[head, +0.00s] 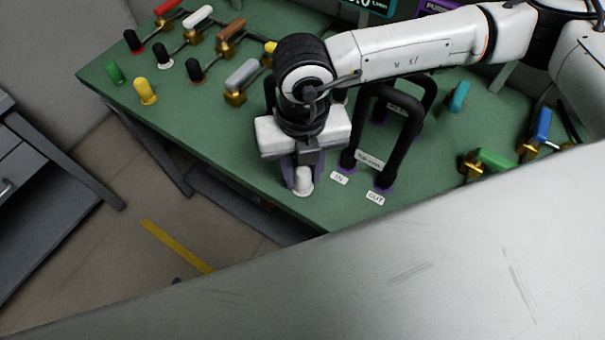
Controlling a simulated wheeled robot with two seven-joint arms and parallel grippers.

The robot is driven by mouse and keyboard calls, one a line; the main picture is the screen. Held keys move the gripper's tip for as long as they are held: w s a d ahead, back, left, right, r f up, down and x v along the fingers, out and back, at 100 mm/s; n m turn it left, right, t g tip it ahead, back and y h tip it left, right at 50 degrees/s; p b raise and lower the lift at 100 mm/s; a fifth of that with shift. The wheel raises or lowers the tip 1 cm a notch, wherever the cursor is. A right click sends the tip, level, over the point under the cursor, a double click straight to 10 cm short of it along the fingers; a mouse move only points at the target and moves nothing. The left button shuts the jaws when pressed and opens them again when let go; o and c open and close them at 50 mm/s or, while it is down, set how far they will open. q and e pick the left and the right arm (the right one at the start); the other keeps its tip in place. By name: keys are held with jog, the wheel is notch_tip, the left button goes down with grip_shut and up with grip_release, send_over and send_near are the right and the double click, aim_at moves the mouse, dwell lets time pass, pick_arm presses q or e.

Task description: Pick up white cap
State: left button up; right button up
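A small white cap (303,184) stands upright near the front edge of the green table (225,150). My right gripper (303,174) points down over it, with its purple fingers on either side of the cap. The fingers and gripper body hide the cap's upper part. I cannot tell whether the fingers touch the cap or stand a little apart from it. My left gripper is not in view.
Black looped pipes (409,135) stand close right of the gripper, with IN and OUT labels in front. Valves with coloured handles, including a grey one (241,73), stand at the left; a green-handled valve (495,159) is at the right. Yellow (145,91) and green (115,73) caps stand at far left.

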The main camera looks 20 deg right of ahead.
jog(key=c, duration=0.3)
jog(key=shift+r, duration=0.1)
notch_tip(320, 180, up, 10)
jog(key=shift+f+b, duration=0.1)
jog(key=shift+b, duration=0.4)
notch_tip(320, 180, up, 4)
jog(key=r+p, duration=0.1)
jog(key=p, duration=0.1)
send_over(302, 172)
jog(key=shift+f, duration=0.2)
dwell(0.5)
